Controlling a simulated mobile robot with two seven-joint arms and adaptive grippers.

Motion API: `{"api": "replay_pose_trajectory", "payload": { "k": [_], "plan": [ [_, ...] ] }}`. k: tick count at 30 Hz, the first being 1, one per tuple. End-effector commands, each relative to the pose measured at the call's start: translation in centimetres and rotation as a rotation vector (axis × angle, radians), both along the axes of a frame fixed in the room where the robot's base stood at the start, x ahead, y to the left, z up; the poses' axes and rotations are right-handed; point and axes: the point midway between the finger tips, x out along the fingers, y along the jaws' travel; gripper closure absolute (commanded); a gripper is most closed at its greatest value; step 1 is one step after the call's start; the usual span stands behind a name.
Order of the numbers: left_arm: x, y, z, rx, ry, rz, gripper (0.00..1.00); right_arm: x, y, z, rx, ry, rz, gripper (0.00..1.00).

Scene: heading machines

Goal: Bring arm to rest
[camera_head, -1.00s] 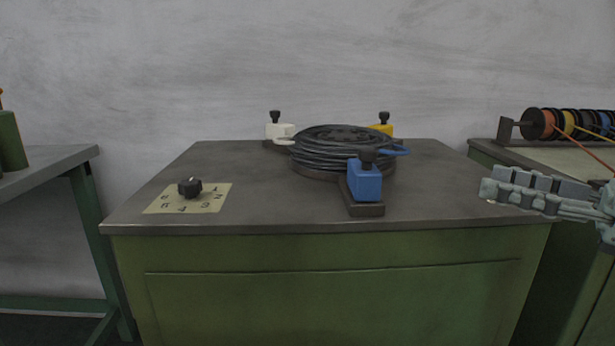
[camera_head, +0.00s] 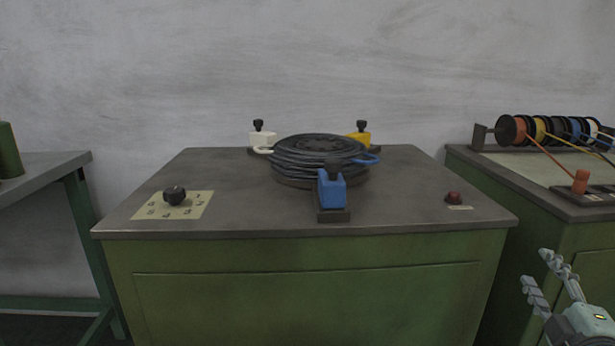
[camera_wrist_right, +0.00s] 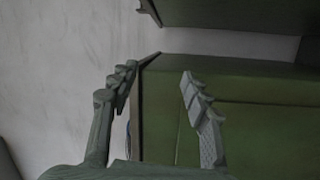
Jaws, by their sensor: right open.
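My right gripper (camera_head: 546,272) is at the lower right of the head view, in front of the gap between the middle and right benches and below their tops. Its two fingers are spread with nothing between them. In the right wrist view the open fingers (camera_wrist_right: 160,85) also show, with a green bench side (camera_wrist_right: 245,115) beyond them. My left gripper is in neither view.
The middle green bench (camera_head: 300,285) carries a black cable coil (camera_head: 318,158), a blue clamp (camera_head: 331,189), a numbered dial (camera_head: 174,195) and a red button (camera_head: 453,197). A right bench (camera_head: 530,170) holds several coloured spools (camera_head: 541,128). A left table (camera_head: 45,165) stands apart.

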Motion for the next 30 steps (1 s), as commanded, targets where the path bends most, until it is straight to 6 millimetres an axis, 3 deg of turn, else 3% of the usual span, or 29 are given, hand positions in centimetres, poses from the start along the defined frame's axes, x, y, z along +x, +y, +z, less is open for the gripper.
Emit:
{"api": "replay_pose_trajectory", "payload": {
  "k": [1, 4, 9, 12, 15, 21, 30],
  "plan": [
    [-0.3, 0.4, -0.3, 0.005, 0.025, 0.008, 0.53, -0.8, -0.4, -3.7, 0.133, 0.078, -0.061, 0.52],
    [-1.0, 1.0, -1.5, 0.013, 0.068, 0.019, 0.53, -2.9, -0.2, -11.1, 0.362, 0.229, -0.18, 0.52],
    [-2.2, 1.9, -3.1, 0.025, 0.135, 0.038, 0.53, -8.6, 3.3, -22.4, 0.689, 0.495, -0.368, 0.52],
    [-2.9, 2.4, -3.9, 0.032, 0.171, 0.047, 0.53, -12.7, 6.7, -27.5, 0.843, 0.653, -0.47, 0.52],
    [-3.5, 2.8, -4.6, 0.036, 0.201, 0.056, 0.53, -16.6, 10.2, -31.2, 0.959, 0.795, -0.555, 0.52],
    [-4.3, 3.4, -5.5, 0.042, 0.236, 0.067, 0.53, -21.5, 15.0, -34.4, 1.082, 0.97, -0.654, 0.52],
    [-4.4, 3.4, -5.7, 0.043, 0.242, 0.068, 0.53, -22.5, 15.9, -34.9, 1.1, 1.005, -0.673, 0.52]
  ]
}}
